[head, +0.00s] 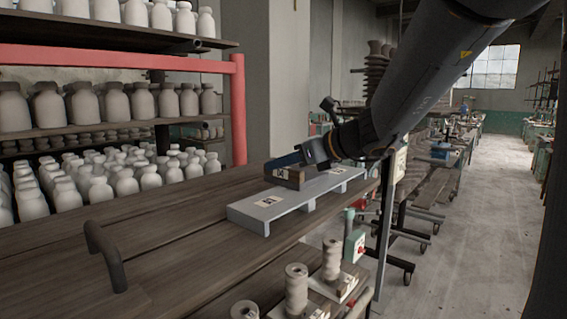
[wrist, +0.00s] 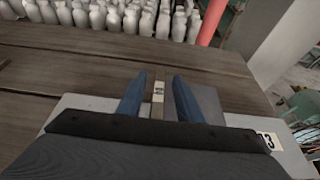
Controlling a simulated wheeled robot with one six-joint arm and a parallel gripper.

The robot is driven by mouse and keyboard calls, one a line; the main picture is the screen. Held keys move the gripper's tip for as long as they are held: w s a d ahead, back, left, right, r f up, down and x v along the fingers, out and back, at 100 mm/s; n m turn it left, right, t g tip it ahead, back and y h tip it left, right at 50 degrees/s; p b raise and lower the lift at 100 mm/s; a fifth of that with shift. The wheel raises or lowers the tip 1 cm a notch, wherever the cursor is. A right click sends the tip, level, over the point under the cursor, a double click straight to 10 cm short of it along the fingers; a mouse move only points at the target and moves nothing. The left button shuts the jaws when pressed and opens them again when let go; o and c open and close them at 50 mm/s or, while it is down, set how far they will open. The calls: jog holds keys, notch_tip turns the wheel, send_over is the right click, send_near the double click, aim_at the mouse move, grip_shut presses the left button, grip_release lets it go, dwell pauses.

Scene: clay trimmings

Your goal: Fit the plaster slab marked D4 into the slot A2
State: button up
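My gripper (wrist: 160,76) shows two blue fingers, with a visible gap between them. In the head view it is over a dark brown block (head: 291,183) with a pale label on its near side. In the wrist view a narrow brown strip with a pale label (wrist: 158,92) shows between the fingers, apart from the left one; its marking is too small to read. A long pale grey board (head: 245,211) lies on the bench beneath, with labels at its left and right. The right label ends in 3 in the wrist view. No D4 mark is readable, and the slots are mostly hidden.
Spools (head: 297,290) stand at the near edge. Shelves of pale bottles (head: 90,185) and a red frame (head: 238,110) are behind.

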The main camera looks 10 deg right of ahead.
jog(key=shift+r, duration=0.1)
jog(key=shift+r+p, duration=0.3)
jog(key=b+v, duration=0.1)
jog(key=v, duration=1.1)
jog(key=shift+r+b, duration=0.25)
jog(key=shift+b, duration=0.05)
